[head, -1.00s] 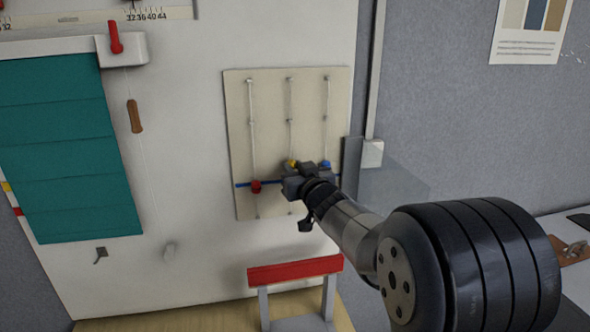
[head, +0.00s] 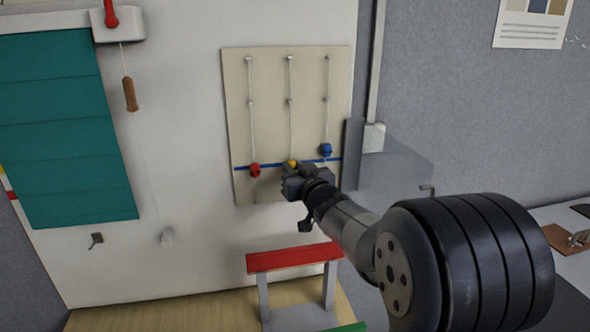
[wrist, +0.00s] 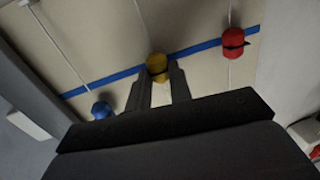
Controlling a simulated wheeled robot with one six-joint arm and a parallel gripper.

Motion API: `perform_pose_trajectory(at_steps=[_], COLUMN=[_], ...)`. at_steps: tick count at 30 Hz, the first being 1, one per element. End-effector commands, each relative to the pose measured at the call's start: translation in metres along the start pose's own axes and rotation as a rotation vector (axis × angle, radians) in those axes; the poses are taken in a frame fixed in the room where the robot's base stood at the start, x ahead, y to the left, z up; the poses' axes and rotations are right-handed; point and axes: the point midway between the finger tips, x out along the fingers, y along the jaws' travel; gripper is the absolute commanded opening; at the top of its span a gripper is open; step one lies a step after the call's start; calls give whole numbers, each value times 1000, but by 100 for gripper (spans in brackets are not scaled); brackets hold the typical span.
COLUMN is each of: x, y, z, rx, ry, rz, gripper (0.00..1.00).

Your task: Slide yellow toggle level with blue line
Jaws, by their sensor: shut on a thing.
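The yellow toggle (head: 292,163) sits on the middle cord of the beige board (head: 268,120). My gripper (head: 294,171) is shut on it and hides its lower part in the head view. In the wrist view, the yellow toggle (wrist: 157,66) sits between the fingertips (wrist: 160,76), and the blue line (wrist: 198,48) meets it on both sides. The toggle looks about level with the blue line (head: 273,165). That view is turned over, with the red toggle (wrist: 232,43) on its right and the blue toggle (wrist: 101,109) on its left.
The red toggle (head: 255,169) is on the line at left. The blue toggle (head: 326,149) is a little above the line at right. A red-topped stand (head: 293,257) is below the board. A clear panel (head: 395,167) is at right.

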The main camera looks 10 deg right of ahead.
Motion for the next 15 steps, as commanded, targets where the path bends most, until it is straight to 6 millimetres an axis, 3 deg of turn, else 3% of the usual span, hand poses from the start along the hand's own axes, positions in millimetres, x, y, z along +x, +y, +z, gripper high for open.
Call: perform_pose_trajectory(at_steps=[9,15], x=[0,0], y=[0,0], z=[0,0], rx=[0,0], ry=[0,0], rz=[0,0], gripper=[43,43])
